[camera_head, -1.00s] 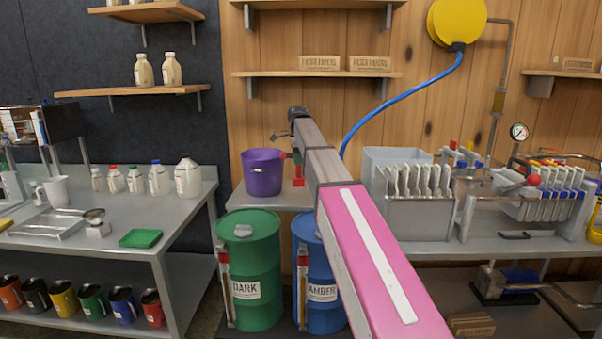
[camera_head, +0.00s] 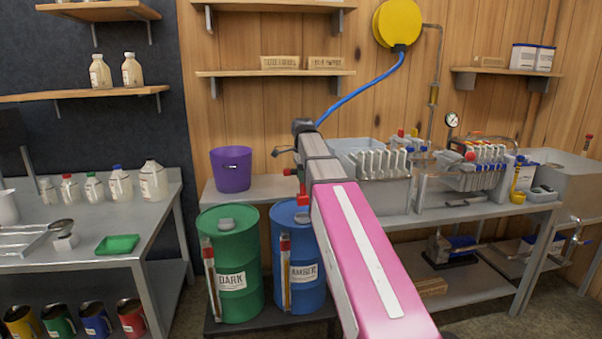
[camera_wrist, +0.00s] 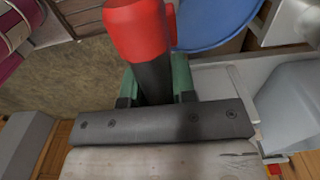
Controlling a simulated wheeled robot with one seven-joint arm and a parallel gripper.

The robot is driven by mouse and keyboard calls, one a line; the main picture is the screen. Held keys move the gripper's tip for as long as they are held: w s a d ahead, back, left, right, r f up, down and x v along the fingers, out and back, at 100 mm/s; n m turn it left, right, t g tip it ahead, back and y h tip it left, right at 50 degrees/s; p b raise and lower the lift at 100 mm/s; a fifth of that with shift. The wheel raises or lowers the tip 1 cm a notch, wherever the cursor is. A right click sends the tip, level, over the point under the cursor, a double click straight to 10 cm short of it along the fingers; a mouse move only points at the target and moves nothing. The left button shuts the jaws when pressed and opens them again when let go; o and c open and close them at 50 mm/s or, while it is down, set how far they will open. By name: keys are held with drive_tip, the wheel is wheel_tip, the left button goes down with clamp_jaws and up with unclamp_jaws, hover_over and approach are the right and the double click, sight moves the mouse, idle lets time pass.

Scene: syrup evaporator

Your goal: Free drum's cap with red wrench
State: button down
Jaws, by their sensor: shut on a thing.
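In the wrist view my gripper (camera_wrist: 156,92) is shut on the red wrench (camera_wrist: 138,28), a tool with a red end and a dark shaft between the green fingers. In the head view my arm hides most of the gripper, and a bit of red (camera_head: 302,188) shows below its end, above the blue drum. The green drum (camera_head: 238,258), labelled DARK, has a grey cap (camera_head: 226,223) on its lid. The blue drum (camera_head: 306,290), labelled AMBER, stands to its right, partly behind my arm; its top shows in the wrist view (camera_wrist: 212,22).
A purple bucket (camera_head: 231,169) stands on the bench behind the drums. A grey bin (camera_head: 365,150) and a filter rack stand to the right. A table with bottles and a green tray (camera_head: 117,244) is at the left. A blue hose (camera_head: 360,92) hangs behind my arm.

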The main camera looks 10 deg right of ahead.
sight(303, 195)
drive_tip(key=shift+f, duration=0.55)
drive_tip(key=shift+a+f, duration=0.1)
drive_tip(key=shift+f, duration=2.15)
idle(0.5)
drive_tip(key=n, duration=0.3)
drive_tip(key=shift+n, duration=1.4)
drive_tip(key=shift+n, duration=0.8)
drive_tip(key=n, duration=0.4)
